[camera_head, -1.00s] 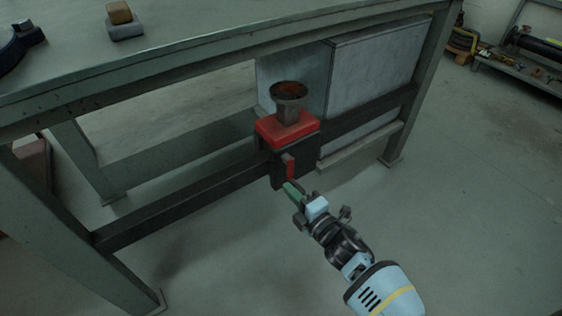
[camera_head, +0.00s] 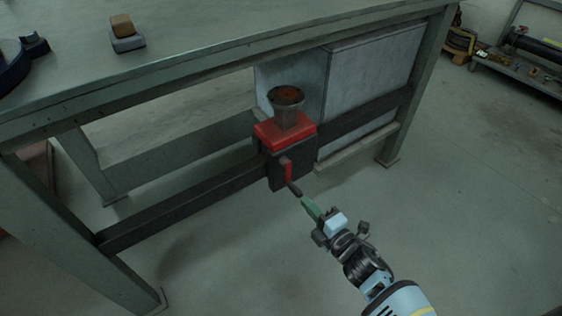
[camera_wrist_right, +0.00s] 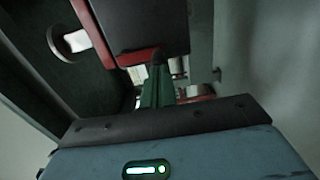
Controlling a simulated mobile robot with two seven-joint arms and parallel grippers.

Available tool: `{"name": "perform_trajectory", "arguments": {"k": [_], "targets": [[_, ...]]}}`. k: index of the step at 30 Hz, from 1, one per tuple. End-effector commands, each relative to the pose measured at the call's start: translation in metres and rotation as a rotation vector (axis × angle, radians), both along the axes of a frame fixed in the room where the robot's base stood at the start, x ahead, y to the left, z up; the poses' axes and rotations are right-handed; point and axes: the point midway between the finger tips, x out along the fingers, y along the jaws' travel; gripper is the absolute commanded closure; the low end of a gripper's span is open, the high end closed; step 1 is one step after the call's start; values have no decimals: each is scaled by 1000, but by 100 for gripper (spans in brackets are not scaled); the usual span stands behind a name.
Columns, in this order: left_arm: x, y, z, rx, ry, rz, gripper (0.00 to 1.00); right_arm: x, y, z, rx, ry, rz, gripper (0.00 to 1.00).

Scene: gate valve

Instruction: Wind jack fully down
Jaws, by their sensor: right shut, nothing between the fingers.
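The jack has a dark body (camera_head: 292,165) with a red top plate (camera_head: 287,130). It is mounted on the dark lower rail of the bench. A rust-topped cup (camera_head: 286,96) stands on a short post above the plate. On its front is a crank with a red arm (camera_head: 287,168) and a dark grip (camera_head: 295,188) pointing down to the right. My right gripper (camera_head: 308,204) is shut and empty, its green fingertips just below and right of the grip, seemingly apart from it. The right wrist view shows the green fingers (camera_wrist_right: 155,86) together below a dark block with red edges. My left gripper is out of view.
The bench top (camera_head: 200,45) overhangs the jack, and a bench leg (camera_head: 75,225) stands at left. Grey panels (camera_head: 365,85) are behind the jack. The floor (camera_head: 470,200) to the right is clear.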

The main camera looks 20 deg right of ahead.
Motion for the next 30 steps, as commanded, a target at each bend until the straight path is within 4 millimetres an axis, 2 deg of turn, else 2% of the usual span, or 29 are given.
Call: {"name": "perform_trajectory", "arguments": {"k": [12, 27, 30], "targets": [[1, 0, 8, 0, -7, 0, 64, -23, -3, 3, 6, -7, 10, 100], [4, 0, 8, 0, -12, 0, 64, -24, -2, 3, 6, -8, 13, 100], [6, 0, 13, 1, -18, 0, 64, -24, -2, 11, 7, -13, 13, 100]]}}
